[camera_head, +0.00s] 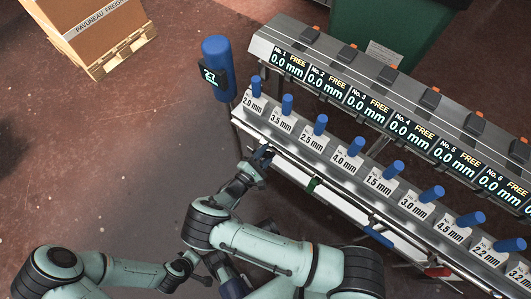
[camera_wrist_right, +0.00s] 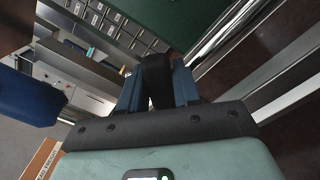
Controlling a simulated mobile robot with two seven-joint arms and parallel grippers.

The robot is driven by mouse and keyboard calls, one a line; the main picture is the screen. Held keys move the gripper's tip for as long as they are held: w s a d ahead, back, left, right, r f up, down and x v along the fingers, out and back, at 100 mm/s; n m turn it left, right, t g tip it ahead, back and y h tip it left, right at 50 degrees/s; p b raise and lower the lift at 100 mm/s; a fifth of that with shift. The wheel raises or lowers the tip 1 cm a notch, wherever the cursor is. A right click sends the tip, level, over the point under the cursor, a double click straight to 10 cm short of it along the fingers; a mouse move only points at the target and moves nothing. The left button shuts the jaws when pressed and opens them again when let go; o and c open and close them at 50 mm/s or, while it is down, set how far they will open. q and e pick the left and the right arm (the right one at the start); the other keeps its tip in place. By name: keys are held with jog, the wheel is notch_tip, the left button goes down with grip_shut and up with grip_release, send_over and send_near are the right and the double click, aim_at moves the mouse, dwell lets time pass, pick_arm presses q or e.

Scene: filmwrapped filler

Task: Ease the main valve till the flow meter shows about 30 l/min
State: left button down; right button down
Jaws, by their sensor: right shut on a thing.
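The flow meter (camera_head: 213,77) is a small black display on an upright blue cylinder (camera_head: 217,50) left of the bench; its lit digits look like 27. My right gripper (camera_head: 262,155) is at the left end of the bench's front rail. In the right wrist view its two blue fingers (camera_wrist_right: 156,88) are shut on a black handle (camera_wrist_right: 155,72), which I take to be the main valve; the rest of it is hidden. My left gripper (camera_head: 203,279) is low in the head view, away from the bench, its fingers too small to read.
A sloping bench (camera_head: 330,167) carries several blue-topped stations with mm labels. Behind it a row of displays (camera_head: 367,105) reads FREE and 0.0 mm. A cardboard box (camera_head: 95,25) on a pallet is top left, a green bin (camera_head: 390,30) behind. The floor at left is clear.

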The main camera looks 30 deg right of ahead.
jog(key=shift+s+f+m, duration=0.25)
jog(key=shift+m, duration=0.35)
pick_arm(q)
jog(key=shift+s+d+r, duration=0.15)
jog(key=shift+s+r, duration=0.05)
jog(key=shift+s, duration=0.05)
pick_arm(e)
jog(key=c, duration=0.9)
grip_release()
pick_arm(q)
jog(key=shift+s+d+r+p, duration=0.2)
jog(key=shift+s+r+p, duration=0.15)
jog(key=shift+s, duration=0.1)
pick_arm(e)
jog(key=v, duration=1.3)
jog(key=shift+s+a, duration=0.1)
jog(key=shift+a, duration=0.05)
